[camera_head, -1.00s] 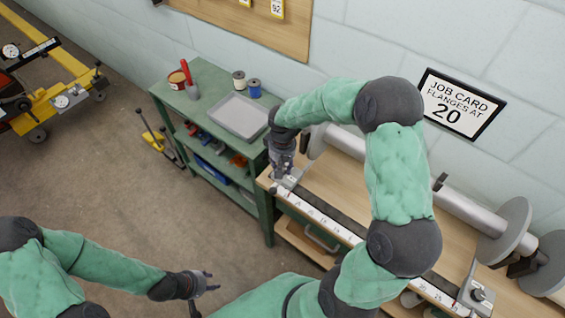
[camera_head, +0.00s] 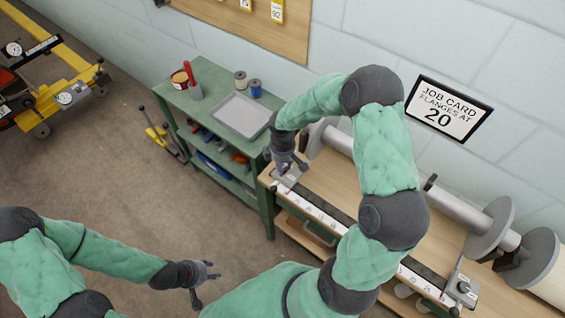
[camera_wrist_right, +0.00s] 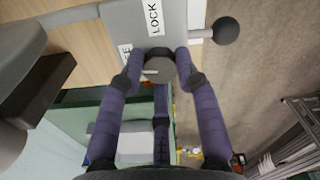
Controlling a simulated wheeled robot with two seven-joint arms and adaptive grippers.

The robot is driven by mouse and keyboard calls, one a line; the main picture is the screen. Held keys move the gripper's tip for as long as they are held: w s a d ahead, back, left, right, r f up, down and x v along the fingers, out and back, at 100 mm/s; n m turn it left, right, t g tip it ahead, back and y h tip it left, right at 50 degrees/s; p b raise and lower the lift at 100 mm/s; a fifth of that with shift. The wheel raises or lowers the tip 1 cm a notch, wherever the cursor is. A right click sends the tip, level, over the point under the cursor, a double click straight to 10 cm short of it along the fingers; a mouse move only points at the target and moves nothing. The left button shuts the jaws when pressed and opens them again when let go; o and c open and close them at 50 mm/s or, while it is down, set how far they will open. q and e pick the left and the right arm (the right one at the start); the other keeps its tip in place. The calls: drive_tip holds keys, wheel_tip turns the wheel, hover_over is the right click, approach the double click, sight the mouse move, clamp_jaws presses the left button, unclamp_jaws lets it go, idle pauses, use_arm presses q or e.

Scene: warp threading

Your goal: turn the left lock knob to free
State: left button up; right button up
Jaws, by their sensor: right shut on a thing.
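The left lock knob (camera_wrist_right: 159,69) is a grey round knob in the right wrist view, beside a grey plate (camera_wrist_right: 180,15) with a white LOCK label (camera_wrist_right: 154,17) and a second label partly hidden by a finger. My right gripper (camera_wrist_right: 158,62) has its purple fingers closed around the knob's sides. In the head view the right gripper (camera_head: 284,164) is at the left end bracket (camera_head: 290,180) of the ruled rail, and hides the knob. My left gripper (camera_head: 208,272) is empty, fingers apart, over the floor at the lower left.
A black ball on a rod (camera_wrist_right: 227,30) sticks out beside the plate. The white ruled rail (camera_head: 325,219) runs to a right end bracket (camera_head: 461,287). Behind it lies a roller with grey flanges (camera_head: 490,228). A green shelf cart (camera_head: 190,127) stands left of the bench.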

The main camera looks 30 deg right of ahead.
drive_tip(key=shift+n+p, duration=0.4)
drive_tip(key=shift+n, duration=0.5)
drive_tip(key=o, duration=1.1)
drive_tip(key=shift+o, duration=0.2)
wheel_tip(320, 180, up, 12)
drive_tip(key=shift+f, duration=0.1)
